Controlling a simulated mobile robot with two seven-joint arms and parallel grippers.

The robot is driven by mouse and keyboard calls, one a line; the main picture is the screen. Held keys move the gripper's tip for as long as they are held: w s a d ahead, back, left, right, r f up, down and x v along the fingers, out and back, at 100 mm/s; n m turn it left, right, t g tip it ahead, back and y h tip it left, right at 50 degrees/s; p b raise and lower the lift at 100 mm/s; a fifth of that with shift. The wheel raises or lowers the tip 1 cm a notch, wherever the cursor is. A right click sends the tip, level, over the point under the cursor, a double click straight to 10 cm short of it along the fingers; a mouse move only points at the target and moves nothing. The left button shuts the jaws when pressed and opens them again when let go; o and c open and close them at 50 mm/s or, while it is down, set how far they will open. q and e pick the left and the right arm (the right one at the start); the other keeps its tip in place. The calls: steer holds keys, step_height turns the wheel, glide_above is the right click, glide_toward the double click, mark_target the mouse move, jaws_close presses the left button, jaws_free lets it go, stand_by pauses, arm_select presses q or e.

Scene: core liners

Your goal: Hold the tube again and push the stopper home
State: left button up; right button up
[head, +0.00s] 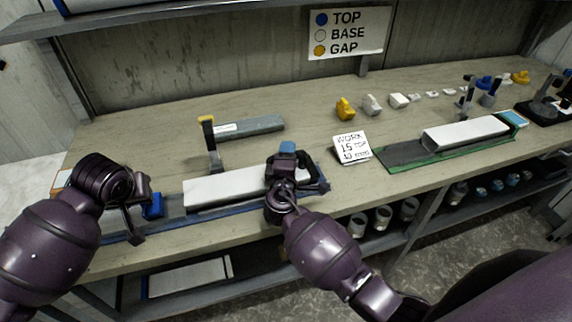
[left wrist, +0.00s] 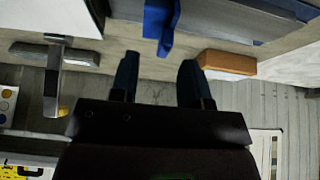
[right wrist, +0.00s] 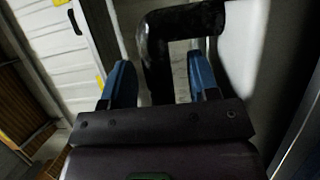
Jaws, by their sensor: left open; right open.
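The white tube (head: 232,187) lies in a long blue-edged cradle (head: 172,214) at the front of the bench. A blue piece (head: 152,206), which looks like the stopper, is left of the tube's left end, apart from it. It also shows in the left wrist view (left wrist: 160,25), just beyond the fingertips. My left gripper (head: 142,208) is open and empty beside this piece. My right gripper (head: 296,168) is open at the tube's right part. In the right wrist view a black curved bar (right wrist: 158,55) shows between its open fingers. The tube's right end is partly hidden by that gripper.
A yellow-topped upright post (head: 209,142) stands behind the tube, beside a grey liner (head: 250,127). A work card (head: 351,149) stands right of my right gripper. A second white tube (head: 466,133) lies in a green tray (head: 400,160). An orange block (left wrist: 227,62) is near my left gripper.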

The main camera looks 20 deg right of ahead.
steer(key=shift+w+d, duration=0.1)
steer(key=shift+w, duration=0.1)
jaws_close()
stand_by(0.3)
stand_by(0.5)
arm_select(q)
steer(key=shift+o, duration=0.4)
